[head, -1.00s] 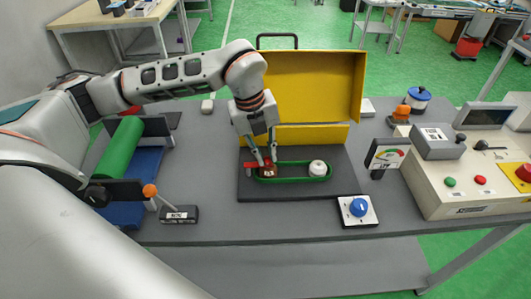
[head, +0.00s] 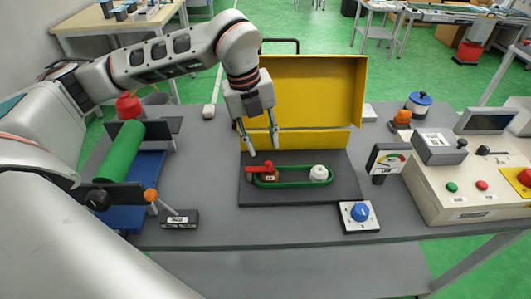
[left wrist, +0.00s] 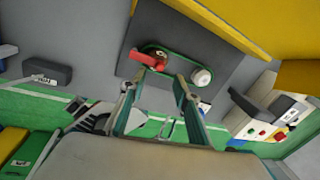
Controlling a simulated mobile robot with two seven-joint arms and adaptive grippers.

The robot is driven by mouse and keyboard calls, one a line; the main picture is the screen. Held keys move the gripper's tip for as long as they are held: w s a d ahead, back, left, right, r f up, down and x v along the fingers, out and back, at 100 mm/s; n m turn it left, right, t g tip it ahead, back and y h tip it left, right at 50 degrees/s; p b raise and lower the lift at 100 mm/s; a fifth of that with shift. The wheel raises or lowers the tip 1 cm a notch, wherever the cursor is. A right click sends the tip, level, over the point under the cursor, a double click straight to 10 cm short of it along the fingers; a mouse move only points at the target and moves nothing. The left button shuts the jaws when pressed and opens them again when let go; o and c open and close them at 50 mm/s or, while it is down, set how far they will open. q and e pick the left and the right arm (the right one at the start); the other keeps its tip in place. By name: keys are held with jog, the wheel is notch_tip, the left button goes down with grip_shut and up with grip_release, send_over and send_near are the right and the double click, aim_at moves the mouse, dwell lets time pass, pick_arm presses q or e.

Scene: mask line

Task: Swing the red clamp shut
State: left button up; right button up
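The red clamp (head: 260,169) sits at the left end of a green oval band (head: 292,183) on a dark base plate (head: 345,190). Its red handle lies flat and points left. It also shows in the left wrist view (left wrist: 146,59). A white round knob (head: 319,173) stands at the band's right end. My left gripper (head: 263,144) is open and empty, above and behind the clamp, apart from it. In the left wrist view its two fingers (left wrist: 154,88) are spread with nothing between them. My right gripper is not in view.
A yellow raised cover (head: 315,90) stands just behind the base plate. A blue knob box (head: 359,215), a gauge (head: 387,160) and a control console (head: 470,195) are to the right. A green roller (head: 119,151) is at left. Bare table lies in front.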

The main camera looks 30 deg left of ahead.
pick_arm(q)
jog(key=r, duration=0.5)
jog(key=shift+s+a+r, duration=0.3)
jog(key=shift+s+a, duration=0.1)
